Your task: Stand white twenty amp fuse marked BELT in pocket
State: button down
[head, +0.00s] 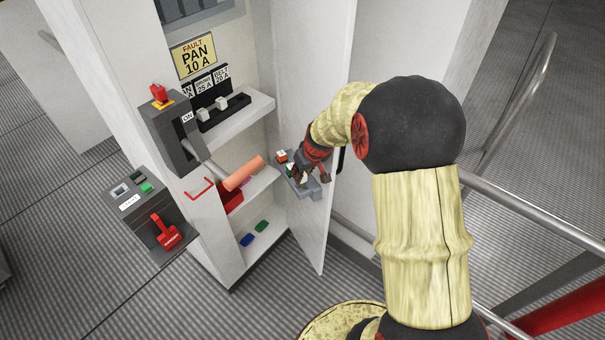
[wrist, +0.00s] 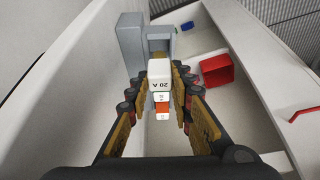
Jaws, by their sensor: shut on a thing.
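A white fuse marked 20 A (wrist: 160,74) sits between the fingers of my gripper (wrist: 158,92) in the wrist view, and the gripper is shut on it. In the head view my gripper (head: 301,172) is low over a grey tray (head: 313,189) on the cabinet door. The tray also shows in the wrist view (wrist: 130,45). The black fuse block (head: 238,103) stands on the upper shelf under labels for PAN, DRUM 25 A and BELT 20 A.
A lever with an orange handle (head: 243,172) juts out before the cabinet, beside a grey switch box (head: 170,135). A red bin (head: 231,195) is on the lower shelf. Blue (head: 247,239) and green (head: 262,226) pieces lie at the bottom. The open door (head: 315,90) stands close to my arm.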

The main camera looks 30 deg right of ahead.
jog(key=shift+f+b, duration=1.6)
jog(key=shift+f, duration=0.05)
jog(key=c, duration=1.5)
grip_release()
jog(key=v, duration=1.2)
